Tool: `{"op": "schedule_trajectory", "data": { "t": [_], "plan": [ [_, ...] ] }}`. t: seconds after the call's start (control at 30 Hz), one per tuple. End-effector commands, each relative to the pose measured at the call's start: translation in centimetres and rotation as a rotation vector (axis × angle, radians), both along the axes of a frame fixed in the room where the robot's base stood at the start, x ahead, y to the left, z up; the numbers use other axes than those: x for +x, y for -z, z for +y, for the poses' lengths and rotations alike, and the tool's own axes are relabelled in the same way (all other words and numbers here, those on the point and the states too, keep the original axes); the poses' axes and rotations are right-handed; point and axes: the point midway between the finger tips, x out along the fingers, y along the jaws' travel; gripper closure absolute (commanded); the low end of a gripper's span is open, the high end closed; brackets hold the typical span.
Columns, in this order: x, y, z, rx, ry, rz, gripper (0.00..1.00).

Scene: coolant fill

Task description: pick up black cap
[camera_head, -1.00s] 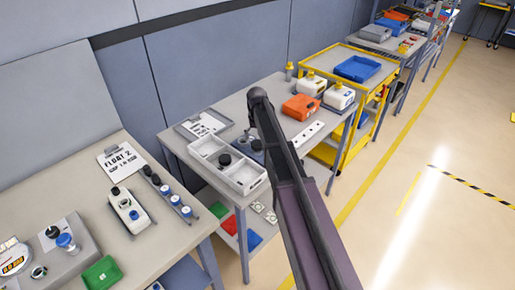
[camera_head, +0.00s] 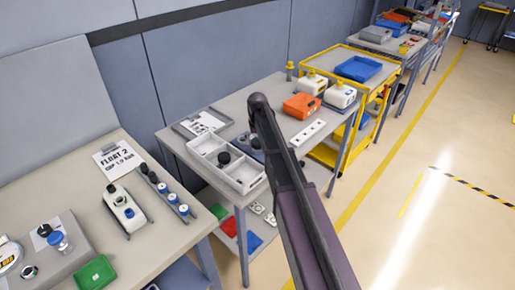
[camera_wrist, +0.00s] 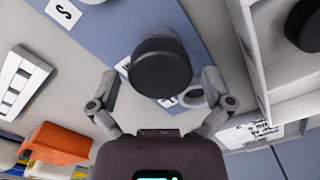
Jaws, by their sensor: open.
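A black round cap (camera_wrist: 160,68) is in the middle of the wrist view, over a blue-grey mat, with a pale ring showing behind it. My gripper (camera_wrist: 159,80) is open, with one finger to each side of this cap and visible gaps between. Whether the cap stands on something is unclear. A second black cap (camera_wrist: 302,24) sits at the upper right of the wrist view. In the head view a black cap (camera_head: 224,158) sits in a white divided tray (camera_head: 243,187). My arm hides my gripper and much of the mat in the head view.
The tray's wall (camera_wrist: 250,50) is close to the right finger. An orange bin (camera_head: 301,106) and white jugs (camera_head: 340,96) stand farther along the bench. A clipboard (camera_head: 203,122) lies behind the tray. A nearer bench (camera_head: 150,245) holds other parts.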

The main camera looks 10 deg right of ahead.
Motion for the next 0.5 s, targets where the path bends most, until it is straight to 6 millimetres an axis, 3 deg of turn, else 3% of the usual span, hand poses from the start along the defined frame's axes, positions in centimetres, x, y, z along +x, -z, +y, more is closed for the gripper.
{"op": "schedule_trajectory", "data": {
  "t": [0.13,0.5],
  "plan": [
    [0.0,1.08,0.0,0.0,0.0,0.0,0.0],
    [0.01,1.19,0.01,0.0,0.0,0.0,0.0]
  ]
}}
